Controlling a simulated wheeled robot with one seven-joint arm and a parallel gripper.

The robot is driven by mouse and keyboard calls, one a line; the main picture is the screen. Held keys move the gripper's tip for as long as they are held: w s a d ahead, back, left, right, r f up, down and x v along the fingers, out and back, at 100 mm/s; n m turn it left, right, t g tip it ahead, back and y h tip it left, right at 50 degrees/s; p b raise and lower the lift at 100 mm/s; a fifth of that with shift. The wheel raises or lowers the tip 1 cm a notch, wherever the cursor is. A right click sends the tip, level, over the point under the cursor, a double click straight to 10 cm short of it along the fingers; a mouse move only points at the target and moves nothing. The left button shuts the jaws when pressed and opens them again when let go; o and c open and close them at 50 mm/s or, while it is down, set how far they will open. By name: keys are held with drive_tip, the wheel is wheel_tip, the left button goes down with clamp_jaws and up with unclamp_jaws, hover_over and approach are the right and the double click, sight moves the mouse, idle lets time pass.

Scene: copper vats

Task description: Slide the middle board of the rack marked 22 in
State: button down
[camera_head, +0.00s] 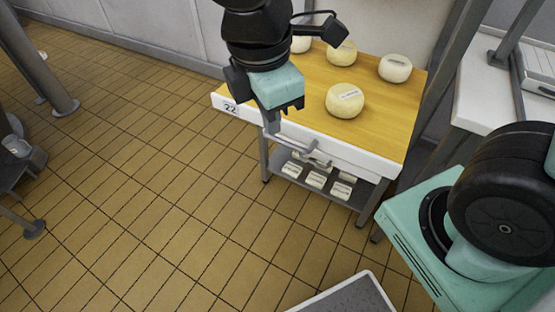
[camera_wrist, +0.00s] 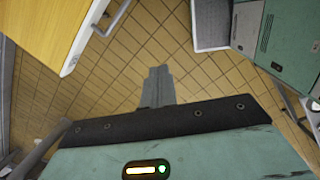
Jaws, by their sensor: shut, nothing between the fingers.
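The rack marked 22 has its label (camera_head: 231,108) on the left end of its white front edge. Its wooden top (camera_head: 395,118) carries several round pale cheeses. A grey bar handle (camera_head: 316,158) shows at the front, below the white edge; the wrist view also shows a handle (camera_wrist: 118,20). A grey lower shelf (camera_head: 352,204) holds white-labelled blocks. I cannot tell a separate middle board or how far it is out. My gripper (camera_head: 272,126) points down in front of the white edge, left of the handle. Its fingers (camera_wrist: 157,72) are shut and empty, apart from the handle in the wrist view.
Tiled floor (camera_head: 150,190) lies open to the left and in front of the rack. A grey-topped platform (camera_head: 350,298) is at the bottom edge. A white table (camera_head: 485,95) stands to the right of the rack. Metal posts (camera_head: 40,65) stand at the far left.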

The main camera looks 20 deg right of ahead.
sight(322, 86)
drive_tip(key=shift+w+d+f+n+t+h+b, duration=0.25)
drive_tip(key=shift+w+d+f+n+b, duration=0.8)
drive_tip(key=shift+w+f+b, duration=1.4)
drive_tip(key=shift+w+d+f+n+t+h+b, duration=0.2)
drive_tip(key=shift+w+d+f+n+b, duration=0.95)
drive_tip(key=shift+f, duration=2.35)
drive_tip(key=shift+w+d+f+n+t+h+b, duration=0.2)
drive_tip(key=shift+w+d+f+n+b, duration=0.45)
drive_tip(key=shift+w+f+n+b, duration=1.4)
drive_tip(key=shift+s+f+m, duration=0.3)
drive_tip(key=shift+f+m, duration=0.1)
drive_tip(key=shift+f, duration=0.1)
drive_tip(key=shift+s+f+m, duration=0.25)
drive_tip(key=shift+f+m, duration=0.1)
drive_tip(key=shift+f, duration=0.1)
drive_tip(key=shift+w+d+r, duration=0.15)
drive_tip(key=shift+w+d, duration=0.2)
drive_tip(key=shift+d, duration=0.25)
drive_tip(key=w+d+p, duration=0.4)
drive_tip(key=d, duration=0.2)
drive_tip(key=w+d+p, duration=0.5)
drive_tip(key=d, duration=0.2)
drive_tip(key=w+d+p, duration=0.5)
drive_tip(key=d, duration=0.1)
drive_tip(key=shift+w+d, duration=0.15)
drive_tip(key=shift+d, duration=0.1)
drive_tip(key=shift+d, duration=0.1)
